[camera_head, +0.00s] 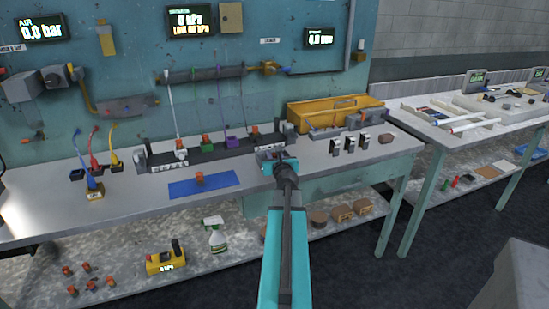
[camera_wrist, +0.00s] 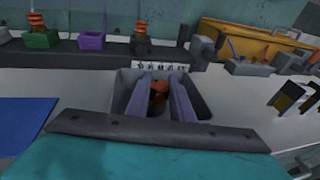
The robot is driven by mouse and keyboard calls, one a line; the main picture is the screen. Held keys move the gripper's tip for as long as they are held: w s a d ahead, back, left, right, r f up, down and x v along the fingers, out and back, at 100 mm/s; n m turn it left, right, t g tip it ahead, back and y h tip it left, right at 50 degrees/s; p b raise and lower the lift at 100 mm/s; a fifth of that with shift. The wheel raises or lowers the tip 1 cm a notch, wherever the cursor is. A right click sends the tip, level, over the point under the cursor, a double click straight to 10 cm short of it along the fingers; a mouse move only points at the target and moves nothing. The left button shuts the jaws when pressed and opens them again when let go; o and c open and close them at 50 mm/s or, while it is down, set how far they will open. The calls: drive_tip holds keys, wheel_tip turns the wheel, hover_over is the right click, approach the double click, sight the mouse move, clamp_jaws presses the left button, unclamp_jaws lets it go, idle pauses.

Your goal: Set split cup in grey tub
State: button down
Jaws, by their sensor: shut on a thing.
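My gripper (camera_wrist: 160,84) is shut on an orange cup (camera_wrist: 159,95), which shows between its two grey-purple fingers in the wrist view. Any split in the cup is too small to make out. The grey tub (camera_wrist: 200,108) surrounds the fingers in that view, and the cup is over or inside it; the exact height is hard to tell. In the head view my gripper (camera_head: 282,168) is at the tub (camera_head: 266,153) on the bench, and my arm hides part of the tub and the held cup.
A blue mat (camera_head: 215,184) with an orange cup (camera_head: 200,179) lies to the left. A dark rack with coloured holders (camera_head: 185,155) stands behind. A yellow tray (camera_head: 335,107) and small black-and-white blocks (camera_head: 350,145) are to the right. Front bench space is clear.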

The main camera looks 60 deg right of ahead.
drive_tip(key=shift+f, duration=0.1)
drive_tip(key=c, duration=1.6)
unclamp_jaws()
drive_tip(key=shift+o, duration=0.2)
